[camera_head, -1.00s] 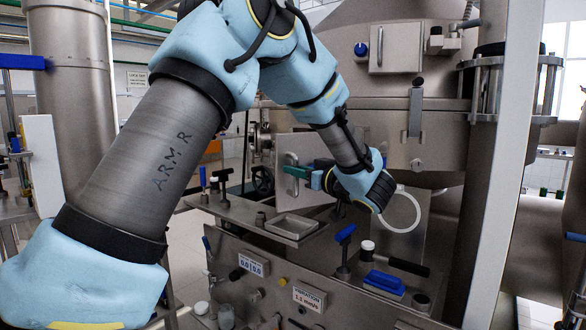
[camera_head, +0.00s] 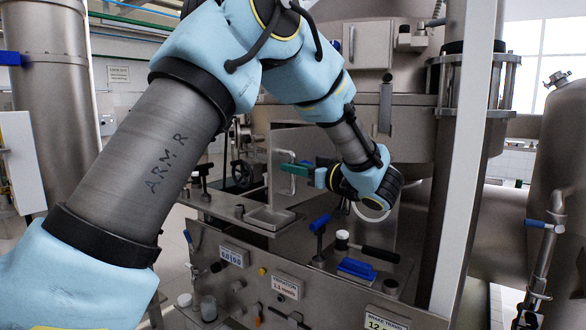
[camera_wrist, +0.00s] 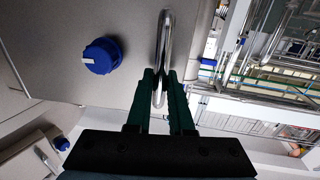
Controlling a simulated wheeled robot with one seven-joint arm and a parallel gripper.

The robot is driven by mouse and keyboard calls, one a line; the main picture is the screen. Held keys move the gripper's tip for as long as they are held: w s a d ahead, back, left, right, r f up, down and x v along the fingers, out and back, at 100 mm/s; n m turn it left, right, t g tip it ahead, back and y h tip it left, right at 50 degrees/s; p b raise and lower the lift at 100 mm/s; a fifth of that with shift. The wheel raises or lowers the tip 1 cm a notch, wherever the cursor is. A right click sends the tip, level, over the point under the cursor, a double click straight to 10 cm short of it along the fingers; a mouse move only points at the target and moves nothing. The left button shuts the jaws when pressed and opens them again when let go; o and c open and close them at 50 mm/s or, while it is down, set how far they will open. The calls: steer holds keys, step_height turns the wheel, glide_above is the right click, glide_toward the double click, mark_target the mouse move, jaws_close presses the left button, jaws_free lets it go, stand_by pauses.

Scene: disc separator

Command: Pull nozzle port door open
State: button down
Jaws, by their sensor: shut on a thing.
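The nozzle port door is a flat grey metal panel (camera_head: 308,143) in the head view, standing swung out from the separator body. Its bar handle (camera_head: 284,182) is at the panel's left side. My gripper (camera_head: 287,168) reaches it from the right, with its green fingers at the handle. In the wrist view the door panel (camera_wrist: 60,22) fills the upper left, with a blue knob (camera_wrist: 101,56) on it. The shiny looped handle (camera_wrist: 163,45) runs between my green fingers (camera_wrist: 160,85), which are shut on it. A pale port ring (camera_head: 372,212) is partly hidden behind my wrist.
A metal tray (camera_head: 268,224) lies below the door. A blue-handled lever (camera_head: 319,224) and a blue brush-like block (camera_head: 356,268) stand on the bench to the right. A pale upright post (camera_head: 470,150) rises right of my wrist.

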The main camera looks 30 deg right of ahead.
steer(key=c, duration=0.8)
jaws_free()
steer(key=shift+s+d, duration=0.1)
steer(key=b+v, duration=0.3)
steer(key=v, duration=0.7)
steer(key=shift+s, duration=0.25)
steer(key=shift+d, duration=0.1)
